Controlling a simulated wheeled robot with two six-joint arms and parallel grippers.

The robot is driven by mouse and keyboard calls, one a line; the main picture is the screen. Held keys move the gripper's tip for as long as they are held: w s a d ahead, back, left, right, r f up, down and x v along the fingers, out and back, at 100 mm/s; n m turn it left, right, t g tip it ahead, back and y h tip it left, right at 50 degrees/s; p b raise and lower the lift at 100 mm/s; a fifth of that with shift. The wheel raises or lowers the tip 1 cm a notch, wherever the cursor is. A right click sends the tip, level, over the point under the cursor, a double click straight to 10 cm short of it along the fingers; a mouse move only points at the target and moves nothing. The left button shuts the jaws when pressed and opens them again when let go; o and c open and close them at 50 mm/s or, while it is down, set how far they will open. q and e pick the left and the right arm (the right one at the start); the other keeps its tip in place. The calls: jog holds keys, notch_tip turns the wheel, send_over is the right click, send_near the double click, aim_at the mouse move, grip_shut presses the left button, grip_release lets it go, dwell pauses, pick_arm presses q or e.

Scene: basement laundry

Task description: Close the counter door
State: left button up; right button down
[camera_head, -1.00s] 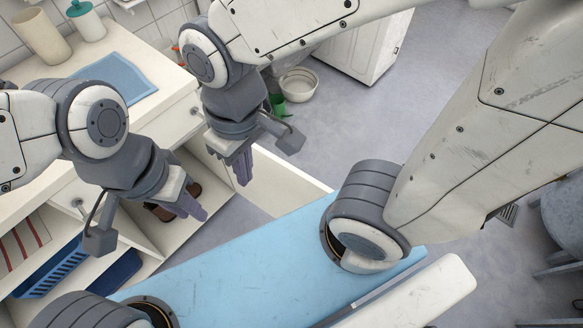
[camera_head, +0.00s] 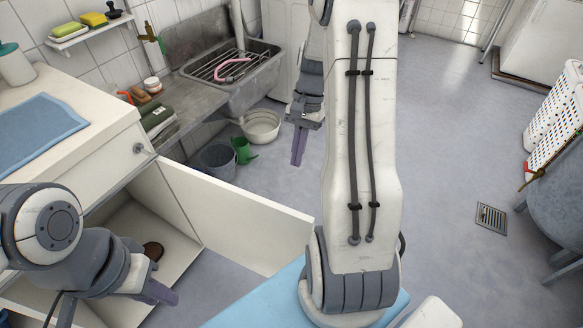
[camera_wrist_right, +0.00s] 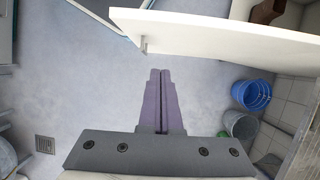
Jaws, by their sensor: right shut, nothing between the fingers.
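The counter door (camera_head: 235,217) is a white panel that stands open, sticking out from the counter (camera_head: 75,130) into the room. Behind it the cabinet is open, with a brown item (camera_head: 153,251) inside. In the right wrist view the door (camera_wrist_right: 225,38) runs across the top, with a small handle on its near face. My right gripper (camera_head: 298,150) is beyond the door, over the floor; in the wrist view its fingers (camera_wrist_right: 160,78) are together, empty and apart from the door. My left gripper (camera_head: 160,292) is in front of the open cabinet; its finger gap is unclear.
A blue-grey bucket (camera_head: 217,160), a green watering can (camera_head: 243,150) and a white basin (camera_head: 262,126) stand on the floor beyond the door. A sink (camera_head: 232,75) is behind. Open floor lies to the right, with a drain (camera_head: 491,217).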

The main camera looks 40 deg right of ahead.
jog(key=s+a+f+b, duration=0.2)
jog(key=s+a+f, duration=0.1)
jog(key=a+f, duration=0.3)
jog(key=shift+x, duration=0.8)
